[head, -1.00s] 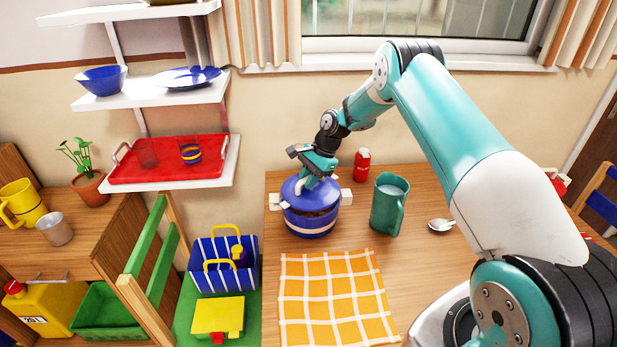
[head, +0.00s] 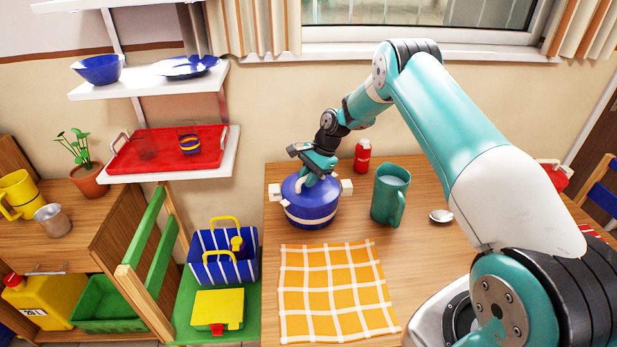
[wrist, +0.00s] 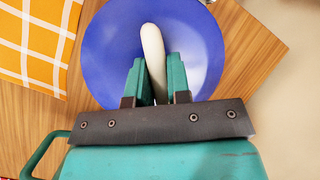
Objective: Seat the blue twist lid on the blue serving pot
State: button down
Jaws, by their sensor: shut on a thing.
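The blue serving pot (head: 312,215) stands on the wooden table, with white handles at its sides. The blue twist lid (head: 293,187) lies over the pot's mouth and looks level; no gap shows between lid and rim from here. In the wrist view the lid (wrist: 205,50) is a round blue disc with a white bar handle (wrist: 152,50) across it. My gripper (head: 312,177) is above the lid, and its teal fingers in the wrist view (wrist: 157,75) are shut on that handle. The pot is hidden under the lid in the wrist view.
A teal pitcher (head: 388,196) stands close to the right of the pot, and a red bottle (head: 362,155) is behind. A yellow checked cloth (head: 335,292) lies in front. The pot is near the table's left edge.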

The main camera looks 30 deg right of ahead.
jog(key=c, duration=1)
grip_release()
jog(key=b+v, duration=0.1)
jog(key=v, duration=1.6)
jog(key=shift+d+r+b, duration=0.15)
jog(key=shift+d+b, duration=0.05)
jog(key=shift+b, duration=0.1)
jog(key=s+a+r+n, duration=0.5)
jog(key=s+a+r, duration=0.15)
jog(key=a, duration=0.35)
jog(key=s+a+r+n, duration=0.5)
jog(key=s+a+n, duration=0.15)
jog(key=a, duration=0.45)
jog(key=s+a+n, duration=0.2)
jog(key=s+n, duration=0.1)
jog(key=s, duration=0.5)
jog(key=s+a+n, duration=0.2)
jog(key=s+n, duration=0.2)
jog(key=s, duration=0.4)
jog(key=s+a+f+n+g, duration=0.1)
jog(key=s+a+n, duration=0.1)
jog(key=s, duration=0.7)
jog(key=shift+n+h, duration=0.3)
jog(key=shift+n, duration=0.45)
